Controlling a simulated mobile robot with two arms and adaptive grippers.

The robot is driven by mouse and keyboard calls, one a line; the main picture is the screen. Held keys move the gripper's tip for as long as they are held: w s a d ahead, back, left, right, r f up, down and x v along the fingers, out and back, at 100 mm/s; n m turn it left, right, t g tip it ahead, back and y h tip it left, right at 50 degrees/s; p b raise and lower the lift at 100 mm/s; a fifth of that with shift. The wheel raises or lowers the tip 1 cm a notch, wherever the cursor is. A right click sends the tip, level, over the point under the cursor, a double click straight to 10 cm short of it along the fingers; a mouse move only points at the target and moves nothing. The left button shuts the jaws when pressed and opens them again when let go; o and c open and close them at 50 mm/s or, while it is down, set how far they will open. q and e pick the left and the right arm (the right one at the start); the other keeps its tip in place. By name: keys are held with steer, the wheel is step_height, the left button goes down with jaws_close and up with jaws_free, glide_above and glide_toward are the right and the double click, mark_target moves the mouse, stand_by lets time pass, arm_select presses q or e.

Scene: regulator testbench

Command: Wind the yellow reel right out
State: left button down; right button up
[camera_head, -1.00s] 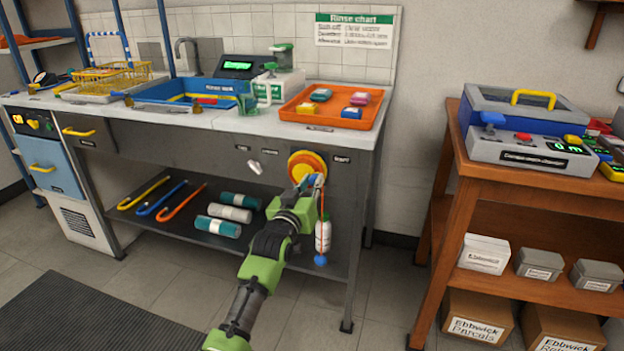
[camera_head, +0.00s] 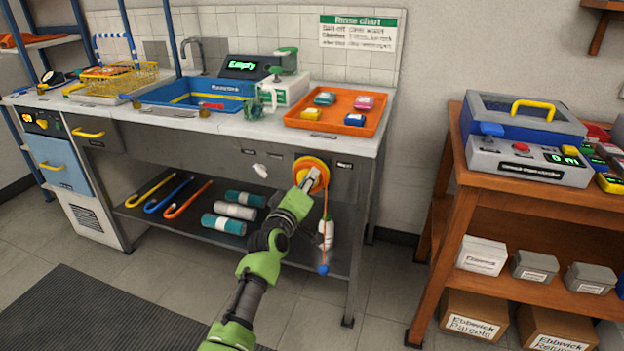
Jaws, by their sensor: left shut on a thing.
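The yellow and orange reel (camera_head: 318,161) is mounted on the dark front of the bench, near its right end. An orange cord (camera_head: 326,215) hangs from it, with a blue ball (camera_head: 323,269) at its lower end, below the shelf edge. My left gripper (camera_head: 309,183) is at the front of the reel and shut on it, covering its lower left part. The exact part between the fingertips is too small to make out. My right gripper is not in view.
A white bottle (camera_head: 326,234) stands on the lower shelf behind the cord. Coloured hooks (camera_head: 187,199) and several cylinders (camera_head: 234,211) lie to its left. An orange tray (camera_head: 376,126) sits on the bench above. A wooden cart (camera_head: 447,238) stands to the right, beyond a floor gap.

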arm_select(q)
steer(key=n, duration=0.2)
steer(key=a+n, duration=0.1)
steer(key=shift+w+a+r+n, duration=0.1)
steer(key=shift+w+r+n, duration=0.1)
steer(key=shift+r+n, duration=0.1)
steer(key=shift+w+a+n+p, duration=0.15)
steer(key=shift+a+n, duration=0.15)
steer(key=shift+n, duration=0.55)
steer(key=shift+a+n+p, duration=0.15)
steer(key=shift+a+n, duration=0.1)
steer(key=shift+n, duration=0.6)
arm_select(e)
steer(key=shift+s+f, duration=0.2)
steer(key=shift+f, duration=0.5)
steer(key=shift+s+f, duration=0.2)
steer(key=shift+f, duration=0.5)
arm_select(q)
steer(key=c, duration=1.9)
jaws_free()
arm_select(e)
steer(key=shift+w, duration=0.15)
